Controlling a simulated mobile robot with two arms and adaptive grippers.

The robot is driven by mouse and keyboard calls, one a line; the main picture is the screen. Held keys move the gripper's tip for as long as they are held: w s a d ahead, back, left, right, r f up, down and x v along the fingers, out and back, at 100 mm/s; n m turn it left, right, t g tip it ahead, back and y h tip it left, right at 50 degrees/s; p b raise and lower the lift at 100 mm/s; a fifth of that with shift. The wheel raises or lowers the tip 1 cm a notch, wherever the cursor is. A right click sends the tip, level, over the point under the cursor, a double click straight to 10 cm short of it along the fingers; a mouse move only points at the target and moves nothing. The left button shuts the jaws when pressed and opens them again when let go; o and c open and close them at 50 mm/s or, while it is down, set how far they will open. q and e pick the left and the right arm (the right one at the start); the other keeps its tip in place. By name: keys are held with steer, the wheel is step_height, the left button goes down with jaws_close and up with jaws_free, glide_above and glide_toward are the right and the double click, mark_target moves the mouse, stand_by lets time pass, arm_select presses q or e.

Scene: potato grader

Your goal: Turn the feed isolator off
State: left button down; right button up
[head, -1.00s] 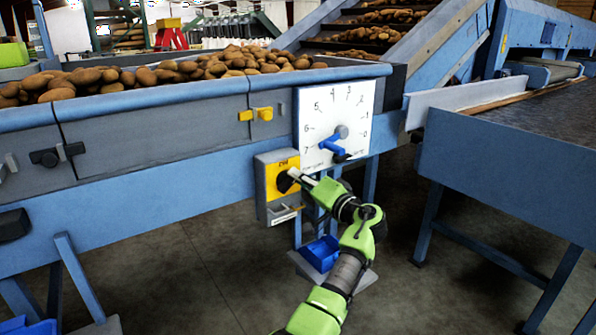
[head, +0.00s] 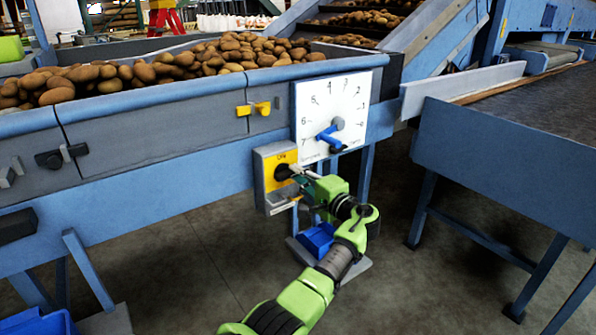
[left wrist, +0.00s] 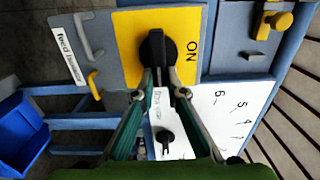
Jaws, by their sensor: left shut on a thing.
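The feed isolator is a grey box (head: 262,192) with a yellow plate (head: 272,160) on the blue machine frame. Its black knob (left wrist: 157,45) sits on the yellow plate in the left wrist view, with "ON" printed to its right. The knob's long side runs up and down in that view, across the direction towards "ON". A "Feed isolator" label (left wrist: 68,55) is at the left. My left gripper (left wrist: 159,78) is shut on the knob's near end; in the head view the gripper (head: 302,174) reaches it from the right. My right gripper is out of view.
A white dial (head: 335,95) with a blue pointer (head: 328,134) is just above and right of the isolator. A yellow latch (head: 254,109) is above. A blue bin (head: 318,239) stands below. Potatoes fill the hopper. A blue table (head: 490,180) is at right.

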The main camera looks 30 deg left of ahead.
arm_select(q)
steer(key=shift+r, duration=0.1)
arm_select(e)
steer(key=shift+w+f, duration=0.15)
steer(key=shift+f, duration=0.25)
arm_select(q)
steer(key=c, duration=2)
jaws_free()
steer(key=shift+c, duration=0.2)
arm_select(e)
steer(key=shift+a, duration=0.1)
arm_select(q)
steer(key=v, duration=1.2)
